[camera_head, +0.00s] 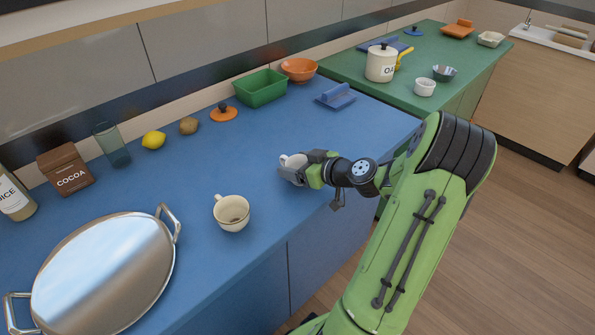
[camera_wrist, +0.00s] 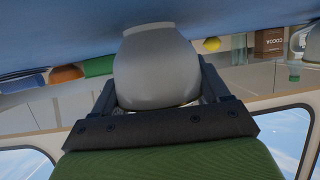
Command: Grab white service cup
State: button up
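The white service cup (camera_wrist: 155,70) fills the middle of the wrist view, upside down in that picture, between the two fingers of my gripper (camera_wrist: 157,90). The fingers lie close along both sides of it; I cannot tell whether they press on it. In the head view the white cup (camera_head: 287,160) shows only partly at the tip of my gripper (camera_head: 297,168), low over the blue counter's front half. Whether it stands on the counter or is just off it is unclear.
A cream cup (camera_head: 231,212) stands on the blue counter (camera_head: 200,255), left of my gripper. A large silver tray (camera_head: 104,275) lies further left. A green bin (camera_head: 261,88), an orange bowl (camera_head: 299,69) and a cocoa box (camera_head: 66,170) stand along the back.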

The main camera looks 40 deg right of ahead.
jog(key=c, duration=0.4)
